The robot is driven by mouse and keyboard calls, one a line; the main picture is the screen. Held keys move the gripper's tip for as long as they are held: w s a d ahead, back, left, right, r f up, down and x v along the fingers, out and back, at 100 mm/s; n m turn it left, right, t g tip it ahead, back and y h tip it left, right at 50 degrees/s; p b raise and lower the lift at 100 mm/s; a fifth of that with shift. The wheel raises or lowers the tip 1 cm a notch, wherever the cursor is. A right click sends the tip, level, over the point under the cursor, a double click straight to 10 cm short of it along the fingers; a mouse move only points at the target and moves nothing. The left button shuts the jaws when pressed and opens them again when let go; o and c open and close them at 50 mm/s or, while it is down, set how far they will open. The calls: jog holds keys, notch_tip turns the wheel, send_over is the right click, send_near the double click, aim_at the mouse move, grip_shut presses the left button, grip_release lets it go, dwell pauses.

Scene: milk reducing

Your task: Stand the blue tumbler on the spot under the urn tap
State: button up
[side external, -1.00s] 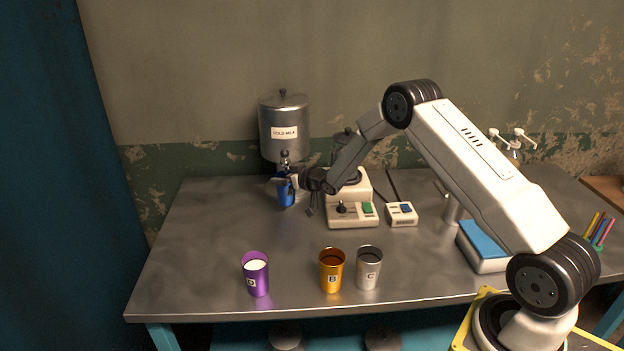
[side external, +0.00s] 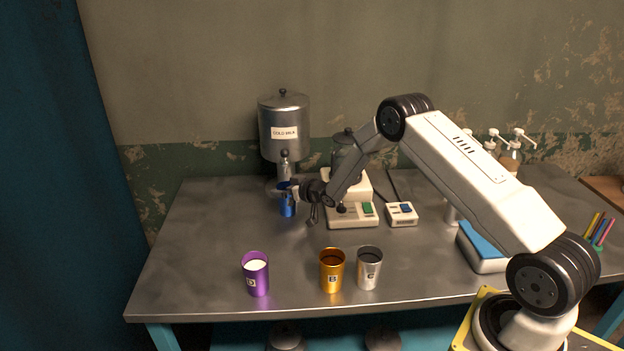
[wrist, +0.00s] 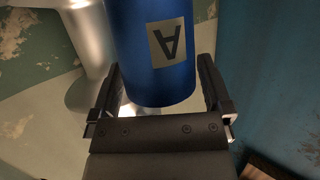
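The blue tumbler (side external: 288,204) is upright in front of the urn (side external: 284,130) marked COLD MILK. My gripper (side external: 291,190) is shut on it near the rim. In the wrist view, the tumbler (wrist: 152,50) with its label A sits between the two fingers of the gripper (wrist: 160,75); the label appears upside down there. The urn tap (side external: 285,160) is just behind and above the tumbler. The spot under the tap is mostly hidden by the tumbler and gripper. I cannot tell whether the tumbler's base touches the table.
A purple cup with white contents (side external: 257,285), an orange cup B (side external: 332,282) and a silver cup C (side external: 369,280) stand along the front. A white machine (side external: 352,214) and a small switch box (side external: 402,214) are right of the tumbler. The table's left side (side external: 205,235) is clear.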

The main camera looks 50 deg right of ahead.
jog(key=shift+r, duration=0.1)
jog(key=shift+r, duration=0.1)
jog(key=v, duration=1.2)
dwell(0.4)
dwell(0.5)
jog(key=s+a+r+g, duration=0.2)
jog(key=s+a+g, duration=0.4)
jog(key=s, duration=0.6)
jog(key=s+a+r+g, duration=0.3)
jog(key=s+a+g, duration=0.3)
jog(key=s+a, duration=0.4)
jog(key=s, duration=0.3)
